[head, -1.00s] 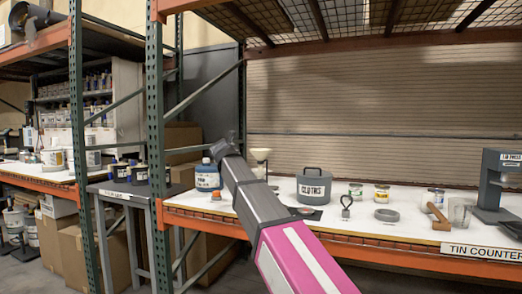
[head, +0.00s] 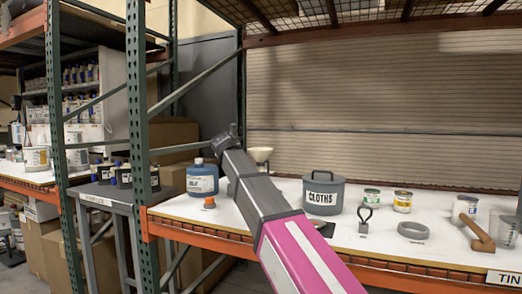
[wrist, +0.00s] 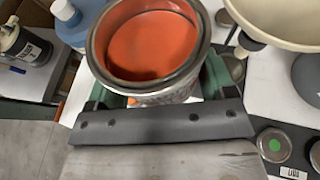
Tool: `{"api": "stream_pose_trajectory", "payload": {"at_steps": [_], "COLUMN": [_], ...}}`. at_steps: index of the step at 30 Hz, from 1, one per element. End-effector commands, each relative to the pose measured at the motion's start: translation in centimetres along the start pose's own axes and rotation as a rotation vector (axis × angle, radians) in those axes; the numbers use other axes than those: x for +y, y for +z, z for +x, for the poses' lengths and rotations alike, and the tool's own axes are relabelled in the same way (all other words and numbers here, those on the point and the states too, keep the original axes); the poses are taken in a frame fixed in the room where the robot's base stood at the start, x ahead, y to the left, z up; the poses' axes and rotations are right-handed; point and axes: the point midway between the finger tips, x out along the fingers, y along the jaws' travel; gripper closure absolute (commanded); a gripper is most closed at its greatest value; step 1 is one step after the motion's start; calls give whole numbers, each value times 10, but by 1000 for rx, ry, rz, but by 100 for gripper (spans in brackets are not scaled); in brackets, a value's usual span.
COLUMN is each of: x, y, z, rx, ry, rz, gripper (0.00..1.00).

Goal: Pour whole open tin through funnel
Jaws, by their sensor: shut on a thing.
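The open tin (wrist: 165,93) is full of orange-red paint and shows its open top in the wrist view. My gripper (wrist: 152,100) is shut on it, with dark green fingers at both sides of the tin. The tin looks about upright. The cream funnel (wrist: 278,22) is at the top right of the wrist view, apart from the tin and to its right. In the head view the funnel (head: 261,154) stands on the white counter just right of my arm's far end. The tin and my fingers are hidden there behind my arm.
A blue bottle (head: 202,178) and a small orange-topped item (head: 209,203) stand left of my arm. A grey CLOTHS pot (head: 323,195), small tins (head: 403,202) and a grey ring (head: 413,230) stand right. A green rack post (head: 139,110) rises at the left.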

Motion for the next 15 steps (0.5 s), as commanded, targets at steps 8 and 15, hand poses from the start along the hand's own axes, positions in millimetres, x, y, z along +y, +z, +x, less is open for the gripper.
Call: {"api": "stream_pose_trajectory", "payload": {"at_steps": [8, 15], "x": [0, -4], "y": [1, 4], "z": [0, 0], "rx": [0, 24], "ry": [2, 25], "rz": [5, 59], "gripper": [54, 54]}}
